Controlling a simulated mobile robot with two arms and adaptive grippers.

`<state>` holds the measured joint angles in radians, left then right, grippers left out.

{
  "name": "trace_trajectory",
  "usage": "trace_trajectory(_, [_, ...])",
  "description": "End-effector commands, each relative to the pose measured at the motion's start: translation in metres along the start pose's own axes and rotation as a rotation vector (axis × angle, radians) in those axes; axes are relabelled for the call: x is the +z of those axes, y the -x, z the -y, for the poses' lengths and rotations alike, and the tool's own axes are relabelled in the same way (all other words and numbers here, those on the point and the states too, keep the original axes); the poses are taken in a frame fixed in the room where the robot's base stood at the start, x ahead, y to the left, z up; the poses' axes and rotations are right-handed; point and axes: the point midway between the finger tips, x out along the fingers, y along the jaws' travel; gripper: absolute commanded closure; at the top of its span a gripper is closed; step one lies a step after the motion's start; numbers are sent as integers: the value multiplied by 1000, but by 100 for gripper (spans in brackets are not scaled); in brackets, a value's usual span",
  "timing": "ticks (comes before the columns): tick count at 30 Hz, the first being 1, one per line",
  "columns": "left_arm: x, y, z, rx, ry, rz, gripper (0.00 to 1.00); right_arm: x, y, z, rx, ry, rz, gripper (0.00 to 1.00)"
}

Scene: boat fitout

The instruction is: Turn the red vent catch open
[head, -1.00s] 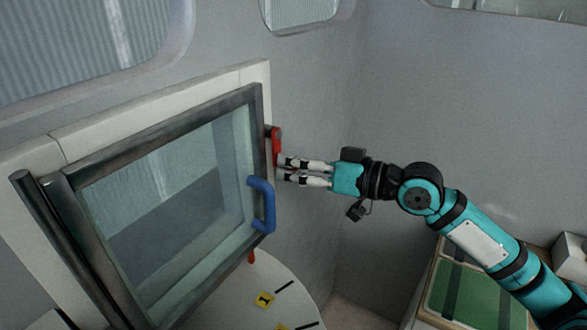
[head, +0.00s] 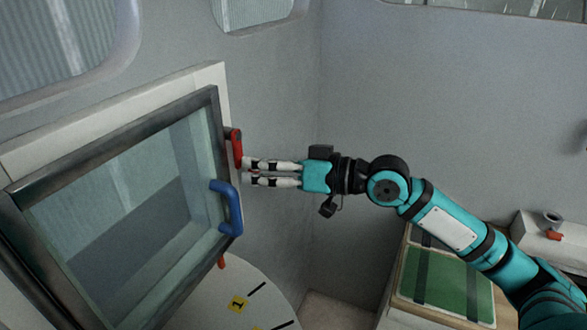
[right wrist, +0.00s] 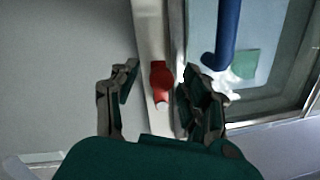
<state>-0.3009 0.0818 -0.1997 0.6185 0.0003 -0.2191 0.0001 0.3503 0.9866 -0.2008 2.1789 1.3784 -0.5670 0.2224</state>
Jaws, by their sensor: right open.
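The red vent catch (head: 236,147) sits on the white frame at the right edge of the glazed vent window (head: 130,190). In the head view its handle hangs downward. My right gripper (head: 245,172) is open, with its fingertips at the lower end of the catch. In the right wrist view the catch (right wrist: 161,82) shows between the two open fingers of the gripper (right wrist: 160,85), apart from the left finger. I cannot tell whether the right finger touches it. My left gripper is not in view.
A blue handle (head: 230,207) stands out from the window just below the catch. A white round dial (head: 205,300) with a yellow number tag lies below the window. The wall behind the gripper is bare.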

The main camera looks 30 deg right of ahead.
Motion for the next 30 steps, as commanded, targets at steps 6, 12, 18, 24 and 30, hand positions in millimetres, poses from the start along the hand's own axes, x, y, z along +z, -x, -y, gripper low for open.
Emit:
trace_trajectory(6, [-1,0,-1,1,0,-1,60,2,31,-1,3,0,6,54])
trace_trajectory(12, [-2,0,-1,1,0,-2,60,2,53,0,2,-3,4,54])
trace_trajectory(18, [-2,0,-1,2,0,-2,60,1,74,0,0,-3,0,54])
trace_trajectory(24, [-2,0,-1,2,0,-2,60,0,94,0,-1,-1,-1,54])
trace_trajectory(30, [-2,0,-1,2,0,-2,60,0,106,0,-1,1,0,54])
